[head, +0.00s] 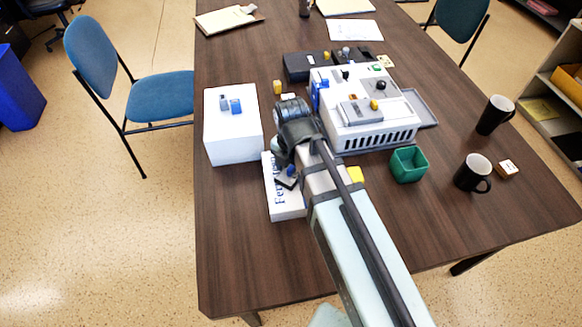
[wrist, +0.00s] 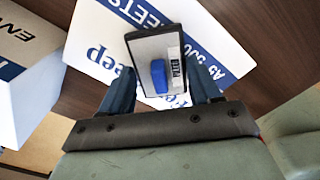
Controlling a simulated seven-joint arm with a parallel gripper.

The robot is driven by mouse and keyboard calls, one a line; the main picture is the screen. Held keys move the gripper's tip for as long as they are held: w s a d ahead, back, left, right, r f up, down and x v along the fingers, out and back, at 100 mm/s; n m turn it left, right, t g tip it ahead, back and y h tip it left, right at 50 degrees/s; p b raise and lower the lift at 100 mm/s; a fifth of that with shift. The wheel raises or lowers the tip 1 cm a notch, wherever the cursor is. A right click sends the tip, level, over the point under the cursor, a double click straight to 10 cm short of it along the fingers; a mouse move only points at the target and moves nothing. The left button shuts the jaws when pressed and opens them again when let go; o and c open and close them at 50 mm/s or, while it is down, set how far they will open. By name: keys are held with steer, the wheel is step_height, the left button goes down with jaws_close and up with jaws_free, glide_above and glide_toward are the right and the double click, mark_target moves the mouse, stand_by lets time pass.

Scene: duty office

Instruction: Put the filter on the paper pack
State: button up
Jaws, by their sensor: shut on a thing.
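The paper pack (head: 286,205) is white with blue lettering and lies on the table beneath the gripper. In the wrist view the paper pack (wrist: 215,35) lies behind the filter, which overlaps it. I cannot tell whether the filter touches the pack.
A white box (head: 232,142) with small grey and blue items on top stands left of the pack. A white machine (head: 375,125), a green bin (head: 408,165) and black mugs (head: 473,172) stand to the right. The table's front left is clear.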

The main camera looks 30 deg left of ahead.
mark_target(291, 168)
steer(key=shift+f, duration=0.25)
steer(key=o, duration=1.2)
steer(key=shift+r, duration=0.1)
step_height(291, 168, up, 12)
stand_by(0.7)
